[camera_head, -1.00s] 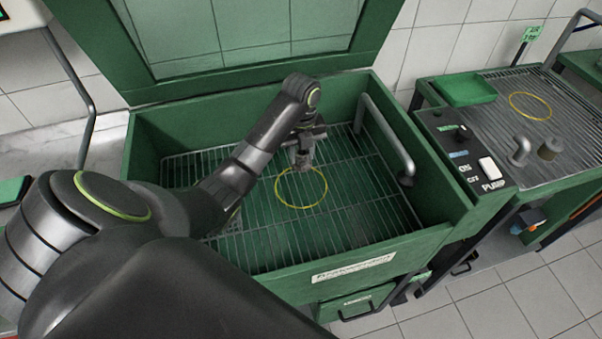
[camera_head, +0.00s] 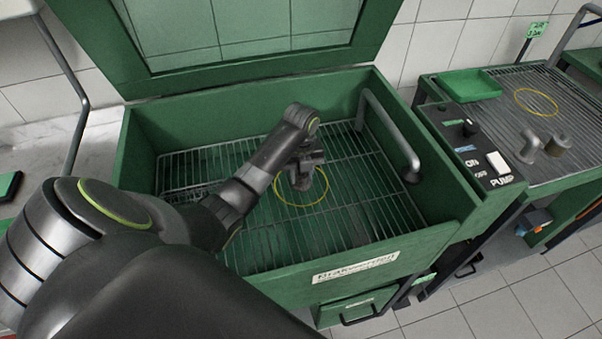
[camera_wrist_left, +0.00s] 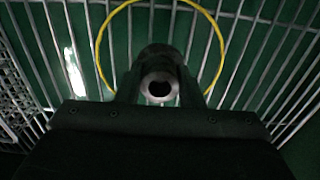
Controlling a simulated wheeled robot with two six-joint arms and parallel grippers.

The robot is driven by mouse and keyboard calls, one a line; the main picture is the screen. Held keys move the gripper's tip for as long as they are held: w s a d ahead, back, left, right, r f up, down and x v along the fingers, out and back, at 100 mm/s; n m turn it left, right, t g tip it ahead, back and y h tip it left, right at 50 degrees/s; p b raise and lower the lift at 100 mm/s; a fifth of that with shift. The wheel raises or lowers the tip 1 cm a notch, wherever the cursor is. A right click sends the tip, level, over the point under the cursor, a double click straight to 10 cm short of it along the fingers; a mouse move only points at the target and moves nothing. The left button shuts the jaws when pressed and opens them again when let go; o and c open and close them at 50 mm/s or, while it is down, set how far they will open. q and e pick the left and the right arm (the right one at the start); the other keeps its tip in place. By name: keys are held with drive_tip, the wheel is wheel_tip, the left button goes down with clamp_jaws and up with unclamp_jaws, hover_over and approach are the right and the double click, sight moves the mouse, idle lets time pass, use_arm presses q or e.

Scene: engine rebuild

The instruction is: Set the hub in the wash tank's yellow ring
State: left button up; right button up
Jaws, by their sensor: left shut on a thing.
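The green wash tank (camera_head: 139,165) stands open with its lid raised. A wire rack covers its inside, and the yellow ring (camera_head: 277,197) lies on the rack near the middle. My left gripper (camera_head: 303,180) reaches down into the tank over the ring. It is shut on the hub (camera_wrist_left: 160,87), a grey round part with a hole in its top, seen from above in the left wrist view. There the yellow ring (camera_wrist_left: 221,50) shows around and beyond the hub. I cannot tell whether the hub touches the rack. My right gripper is not in view.
A grey bent pipe (camera_head: 392,132) rises at the tank's right wall. A control panel with a PUMP switch (camera_head: 498,162) sits right of it.

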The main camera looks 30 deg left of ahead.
use_arm(q)
drive_tip(key=o, duration=1.2)
drive_tip(key=shift+f, duration=0.1)
drive_tip(key=shift+c, duration=0.2)
drive_tip(key=shift+r, duration=0.6)
wheel_tip(320, 180, up, 6)
drive_tip(key=shift+f+p, duration=0.15)
drive_tip(key=shift+p, duration=0.2)
wheel_tip(320, 180, up, 4)
drive_tip(key=p, duration=0.3)
drive_tip(key=shift+f, duration=0.15)
drive_tip(key=shift+r+p, duration=0.9)
drive_tip(key=shift+p, duration=0.05)
